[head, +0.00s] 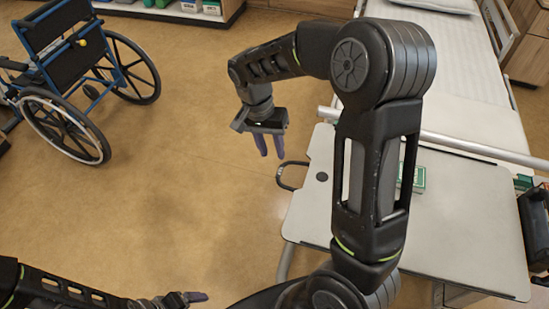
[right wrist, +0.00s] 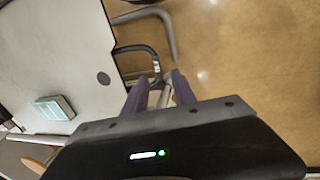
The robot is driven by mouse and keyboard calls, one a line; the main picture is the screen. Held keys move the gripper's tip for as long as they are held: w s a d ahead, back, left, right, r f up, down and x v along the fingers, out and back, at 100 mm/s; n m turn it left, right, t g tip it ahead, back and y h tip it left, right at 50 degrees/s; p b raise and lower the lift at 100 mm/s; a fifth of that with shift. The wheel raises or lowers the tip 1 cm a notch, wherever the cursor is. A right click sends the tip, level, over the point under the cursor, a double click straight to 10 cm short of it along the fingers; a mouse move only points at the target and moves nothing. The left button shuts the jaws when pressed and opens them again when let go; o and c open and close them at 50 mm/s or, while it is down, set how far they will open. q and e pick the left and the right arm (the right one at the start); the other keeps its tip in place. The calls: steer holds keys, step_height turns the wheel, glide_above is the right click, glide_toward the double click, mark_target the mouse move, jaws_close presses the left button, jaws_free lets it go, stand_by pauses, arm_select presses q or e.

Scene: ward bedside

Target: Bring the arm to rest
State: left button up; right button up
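My right gripper (head: 271,156) hangs with its purple fingers pointing down, over the floor just left of the overbed table (head: 460,215). In the right wrist view its two fingers (right wrist: 159,78) stand apart with nothing between them, so it is open and empty. The right arm reaches up from the bottom of the head view and bends over to the left. My left gripper (head: 196,297) is low at the bottom edge, seen from the side. The gap between its fingers cannot be made out.
A green and white box (head: 419,179) lies on the table, partly behind my right arm; it also shows in the right wrist view (right wrist: 54,108). A bed (head: 465,60) stands behind the table. A blue-framed wheelchair (head: 75,70) is at upper left. The floor between is clear.

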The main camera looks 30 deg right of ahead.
steer(key=shift+a+r, duration=0.1)
steer(key=shift+r, duration=0.35)
steer(key=w+a+f+n+t+y, duration=0.1)
steer(key=w+a+f+n+t, duration=0.25)
steer(key=w+a, duration=0.2)
steer(key=s+a+f+n+t+y, duration=0.25)
steer(key=a+f+n, duration=0.25)
steer(key=a+f, duration=0.55)
steer(key=s+a+f+g+y, duration=0.1)
steer(key=s+a+f, duration=0.2)
steer(key=s+f, duration=0.3)
steer(key=s+a+f+g+y, duration=0.1)
steer(key=s+a+f, duration=0.3)
steer(key=s, duration=0.9)
step_height(320, 180, down, 2)
steer(key=shift+s+a+f+g, duration=0.15)
steer(key=shift+s+g, duration=0.25)
steer(key=shift+g, duration=0.4)
